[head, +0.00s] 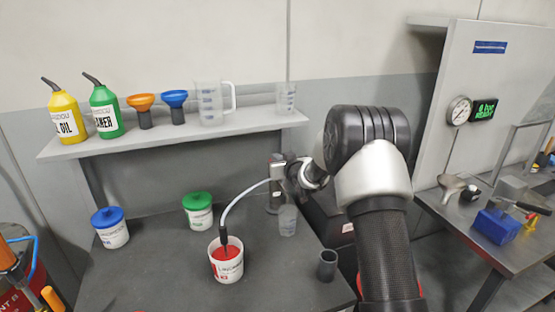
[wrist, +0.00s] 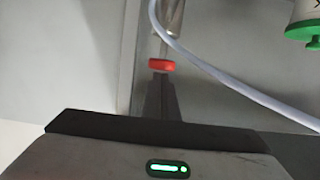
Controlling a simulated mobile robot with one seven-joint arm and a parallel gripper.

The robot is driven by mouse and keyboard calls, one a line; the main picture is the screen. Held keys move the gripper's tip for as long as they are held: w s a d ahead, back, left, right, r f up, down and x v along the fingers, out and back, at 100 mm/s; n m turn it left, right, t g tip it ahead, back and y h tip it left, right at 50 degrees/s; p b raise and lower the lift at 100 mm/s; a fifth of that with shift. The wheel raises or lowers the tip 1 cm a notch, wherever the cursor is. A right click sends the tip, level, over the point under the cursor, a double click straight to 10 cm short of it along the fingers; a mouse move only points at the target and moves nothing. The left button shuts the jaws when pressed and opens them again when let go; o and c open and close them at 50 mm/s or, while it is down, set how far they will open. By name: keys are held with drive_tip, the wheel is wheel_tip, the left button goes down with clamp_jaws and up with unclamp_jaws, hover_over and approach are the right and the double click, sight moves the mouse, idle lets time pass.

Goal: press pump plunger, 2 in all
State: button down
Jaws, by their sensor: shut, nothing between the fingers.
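The pump (head: 274,200) stands at the back of the dark bench, with a white hose (head: 240,200) running from it to a bucket with red contents (head: 226,264). In the wrist view a red cap (wrist: 161,65), which looks like the pump plunger's top, shows just beyond the fingertips. I cannot tell whether they touch it. My gripper (head: 288,172) is at the top of the pump in the head view and partly hides it. In the wrist view my gripper (wrist: 161,80) has its fingers together and nothing between them. The hose also crosses the wrist view (wrist: 205,68).
A clear measuring cup (head: 287,220) stands beside the pump. A dark cup (head: 327,265), a blue-lidded tub (head: 110,227) and a green-lidded tub (head: 198,210) share the bench. A shelf (head: 180,135) behind holds bottles, funnels and jugs.

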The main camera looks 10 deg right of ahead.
wheel_tip(320, 180, down, 3)
drive_tip(key=b, duration=0.3)
drive_tip(key=shift+f+b, duration=0.2)
drive_tip(key=shift+b, duration=0.1)
drive_tip(key=shift+s+r, duration=0.1)
